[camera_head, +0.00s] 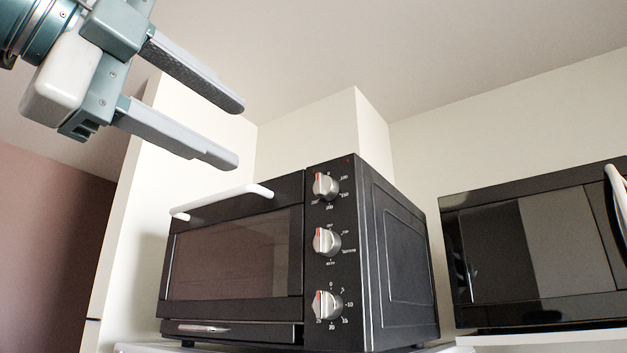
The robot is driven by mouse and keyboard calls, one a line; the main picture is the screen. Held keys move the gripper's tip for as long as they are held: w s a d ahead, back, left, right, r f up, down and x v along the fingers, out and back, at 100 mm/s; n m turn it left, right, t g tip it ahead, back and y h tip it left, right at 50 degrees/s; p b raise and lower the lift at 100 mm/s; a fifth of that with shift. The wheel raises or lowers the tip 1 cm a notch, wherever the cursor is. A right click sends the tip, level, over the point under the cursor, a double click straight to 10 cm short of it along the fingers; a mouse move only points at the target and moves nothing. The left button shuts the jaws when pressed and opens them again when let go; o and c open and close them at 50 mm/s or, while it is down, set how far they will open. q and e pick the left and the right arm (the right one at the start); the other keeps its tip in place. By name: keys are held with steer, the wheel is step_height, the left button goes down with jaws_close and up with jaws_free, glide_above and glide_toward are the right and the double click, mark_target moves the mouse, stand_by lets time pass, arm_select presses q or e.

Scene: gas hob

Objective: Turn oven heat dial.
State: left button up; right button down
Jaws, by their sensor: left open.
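A black toaster oven (372,262) stands in the middle of the head view, with a dark glass door (235,255) and a white handle (222,199). Its front panel has three silver dials in a column: the top dial (325,187), the middle dial (326,242) and the bottom dial (327,305). Each has a red mark and printed labels, too small to read fully. My left gripper (240,133) is open and empty, in the air above and left of the oven, apart from the dials. My right gripper is not in view.
A black microwave (530,245) with a white handle (618,200) stands at the right. A white wall column (180,165) rises behind the oven. A pale surface (135,348) lies under the oven. The space in front of the dials looks clear.

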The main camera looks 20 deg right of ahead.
arm_select(q)
steer(key=shift+d, duration=0.15)
steer(key=p, duration=1)
glide_toward(318, 184)
steer(key=x, duration=0.7)
steer(key=shift+w+d+r, duration=0.25)
steer(key=shift+d, duration=0.05)
steer(key=shift+w+d+f, duration=0.15)
steer(key=shift+w+d, duration=0.3)
steer(key=shift+d, duration=0.1)
steer(key=shift+c, duration=0.7)
steer(key=c, duration=0.9)
